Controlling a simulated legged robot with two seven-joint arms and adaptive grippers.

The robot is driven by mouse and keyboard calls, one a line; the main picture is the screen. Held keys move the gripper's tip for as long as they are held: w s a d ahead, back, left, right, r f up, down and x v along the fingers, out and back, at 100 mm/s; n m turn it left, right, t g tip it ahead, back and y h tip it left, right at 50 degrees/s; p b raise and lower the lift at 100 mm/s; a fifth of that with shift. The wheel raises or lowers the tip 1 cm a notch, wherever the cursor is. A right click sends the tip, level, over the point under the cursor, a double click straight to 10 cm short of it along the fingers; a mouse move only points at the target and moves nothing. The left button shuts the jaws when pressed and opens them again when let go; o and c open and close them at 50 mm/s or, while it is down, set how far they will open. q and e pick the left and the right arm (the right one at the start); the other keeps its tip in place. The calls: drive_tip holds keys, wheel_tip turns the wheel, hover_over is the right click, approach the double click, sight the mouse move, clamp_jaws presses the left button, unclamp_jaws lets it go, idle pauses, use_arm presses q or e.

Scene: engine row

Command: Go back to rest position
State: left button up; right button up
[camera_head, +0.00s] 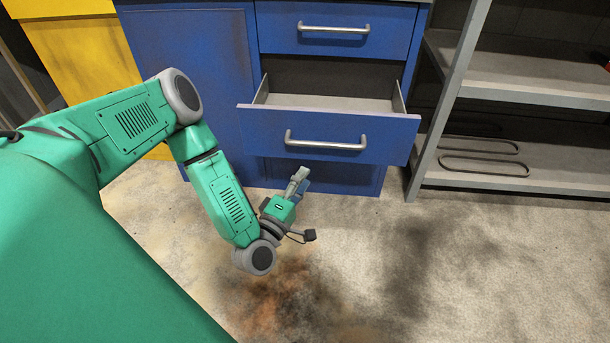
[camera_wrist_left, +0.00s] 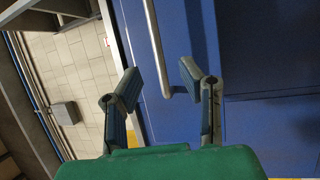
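My left gripper (camera_head: 297,184) is in front of the blue cabinet, just below the open drawer (camera_head: 335,140) in the head view. In the left wrist view the two fingers of my left gripper (camera_wrist_left: 158,92) stand apart with nothing between them. The drawer's metal handle (camera_wrist_left: 156,45) runs beyond the fingertips there, and the gripper is not closed around it. The handle also shows in the head view (camera_head: 325,144). The drawer is pulled out and looks empty. My right gripper is in neither view.
The blue cabinet (camera_head: 190,50) has a closed upper drawer (camera_head: 335,38). A grey shelf rack (camera_head: 520,160) stands at the right with curved metal rods on its lower shelf. A yellow cabinet (camera_head: 85,50) is at the back left. The stained concrete floor (camera_head: 450,260) in front is clear.

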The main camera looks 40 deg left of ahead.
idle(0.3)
use_arm(q)
drive_tip(key=s+d+f+m+g+h+p, duration=0.1)
drive_tip(key=s+d+m+g+h+p, duration=0.4)
drive_tip(key=d, duration=0.3)
drive_tip(key=s+d+f+m+g+h+p, duration=0.1)
drive_tip(key=s+d+m+g+h+p, duration=0.1)
drive_tip(key=s+d+m+g, duration=0.4)
drive_tip(key=s+a+r+m+g+y+p, duration=0.2)
drive_tip(key=s+a+m+g, duration=0.2)
drive_tip(key=s, duration=0.3)
drive_tip(key=s+a+r+m+g+y+p, duration=0.2)
drive_tip(key=s+a+m+g+p, duration=0.1)
drive_tip(key=s, duration=0.5)
drive_tip(key=shift+a+r+m+g, duration=0.35)
drive_tip(key=shift+a+m+g, duration=0.15)
drive_tip(key=shift+m+g, duration=0.15)
drive_tip(key=shift+w+d, duration=0.1)
drive_tip(key=shift+d, duration=0.1)
